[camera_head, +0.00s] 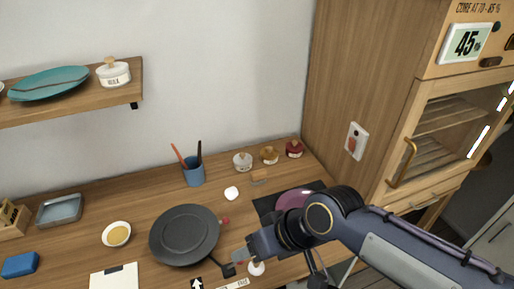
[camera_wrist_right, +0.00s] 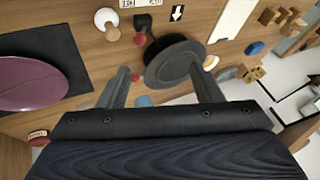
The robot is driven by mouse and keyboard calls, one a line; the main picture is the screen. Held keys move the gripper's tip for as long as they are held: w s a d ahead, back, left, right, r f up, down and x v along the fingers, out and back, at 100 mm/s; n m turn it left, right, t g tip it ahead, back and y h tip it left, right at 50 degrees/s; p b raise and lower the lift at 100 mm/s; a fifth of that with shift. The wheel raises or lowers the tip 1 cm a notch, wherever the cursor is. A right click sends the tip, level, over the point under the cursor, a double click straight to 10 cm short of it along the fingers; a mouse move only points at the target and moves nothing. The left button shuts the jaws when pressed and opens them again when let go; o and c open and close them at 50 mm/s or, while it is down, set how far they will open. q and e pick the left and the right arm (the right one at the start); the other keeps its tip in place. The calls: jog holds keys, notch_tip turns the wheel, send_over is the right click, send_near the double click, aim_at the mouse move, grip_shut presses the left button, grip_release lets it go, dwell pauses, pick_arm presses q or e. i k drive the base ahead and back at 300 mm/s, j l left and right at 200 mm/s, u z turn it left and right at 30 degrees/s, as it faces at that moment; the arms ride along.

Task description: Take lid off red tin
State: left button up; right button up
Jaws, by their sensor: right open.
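The red tin (camera_head: 294,149) stands at the back right of the wooden counter, at the right end of a row of small jars. Its red top appears to be on. In the right wrist view a red round thing (camera_wrist_right: 38,137) at the lower left, partly hidden by my gripper, looks like this tin. My right gripper (camera_wrist_right: 160,68) is open and empty, with its fingers apart above the counter. In the head view my right gripper (camera_head: 240,256) is near the front of the counter beside the pan, well away from the tin. My left gripper is not in view.
A white jar (camera_head: 243,161) and a yellowish jar (camera_head: 269,155) stand left of the tin. A purple plate (camera_head: 290,199) lies on a dark mat in front, partly behind my arm. A black pan (camera_head: 184,236) and a blue utensil cup (camera_head: 194,173) stand further left. A wooden cabinet (camera_head: 350,90) rises at right.

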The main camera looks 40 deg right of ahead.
aim_at(294, 147)
jog(key=k+l+z, duration=0.15)
jog(key=k+z, duration=0.2)
jog(key=k, duration=0.3)
jog(key=j+z, duration=0.2)
jog(key=z, duration=0.2)
jog(key=j+z, duration=0.25)
jog(key=z, duration=0.2)
jog(key=j+z, duration=0.2)
jog(key=z, duration=0.2)
jog(key=u, duration=1.25)
jog(key=i+l+u, duration=0.1)
jog(key=l, duration=0.3)
jog(key=i+l+u, duration=0.15)
jog(key=l, duration=0.25)
jog(key=i+l+u, duration=0.1)
jog(key=l, duration=0.3)
